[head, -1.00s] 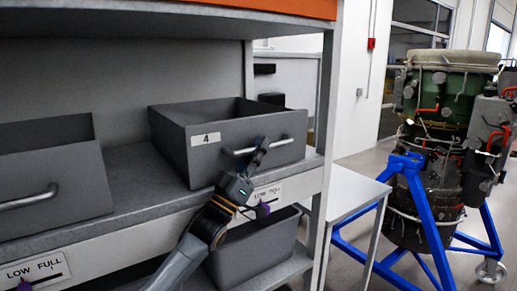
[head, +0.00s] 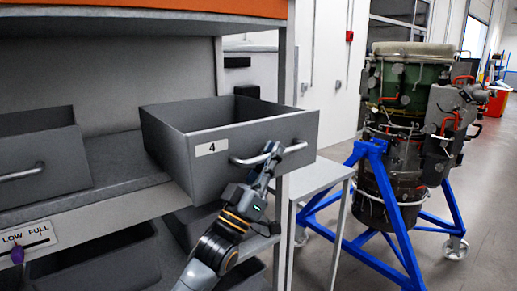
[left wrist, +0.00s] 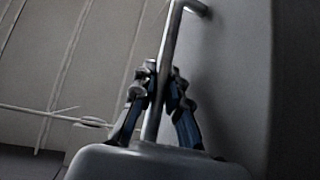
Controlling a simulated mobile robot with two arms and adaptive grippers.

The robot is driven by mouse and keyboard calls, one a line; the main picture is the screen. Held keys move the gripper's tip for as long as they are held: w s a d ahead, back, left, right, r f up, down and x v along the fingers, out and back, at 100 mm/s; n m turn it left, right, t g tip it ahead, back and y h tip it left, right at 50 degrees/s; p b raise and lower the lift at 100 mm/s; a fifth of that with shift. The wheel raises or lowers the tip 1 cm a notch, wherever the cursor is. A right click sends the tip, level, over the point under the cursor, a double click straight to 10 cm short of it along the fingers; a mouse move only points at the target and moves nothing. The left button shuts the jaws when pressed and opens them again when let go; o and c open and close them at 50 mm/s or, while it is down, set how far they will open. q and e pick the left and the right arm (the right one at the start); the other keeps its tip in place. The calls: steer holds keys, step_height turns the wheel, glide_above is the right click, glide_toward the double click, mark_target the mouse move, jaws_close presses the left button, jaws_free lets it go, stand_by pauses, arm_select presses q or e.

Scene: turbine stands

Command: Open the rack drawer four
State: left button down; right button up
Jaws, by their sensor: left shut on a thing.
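Drawer four (head: 225,150) is a grey open-topped bin with a white "4" label (head: 211,148) on its front. It sticks out past the front edge of the rack shelf. Its metal bar handle (head: 245,161) runs across the front. My left gripper (head: 270,158) is shut on the handle near its right part. In the left wrist view the two fingers (left wrist: 160,95) sit on either side of the handle bar (left wrist: 170,45). My right gripper is not in view.
Another grey drawer (head: 50,170) stands on the shelf at left. Dark bins (head: 95,265) lie on the level below. A small grey table (head: 320,178) and a turbine on a blue stand (head: 375,160) are at right. Open floor lies around the stand.

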arm_select(q)
steer(key=s+d, duration=0.4)
steer(key=s, duration=0.1)
steer(key=shift+s+p, duration=0.3)
steer(key=shift+p, duration=0.1)
steer(key=c, duration=1.6)
jaws_free()
steer(key=shift+d, duration=0.1)
steer(key=v, duration=1.2)
steer(key=shift+f, duration=0.1)
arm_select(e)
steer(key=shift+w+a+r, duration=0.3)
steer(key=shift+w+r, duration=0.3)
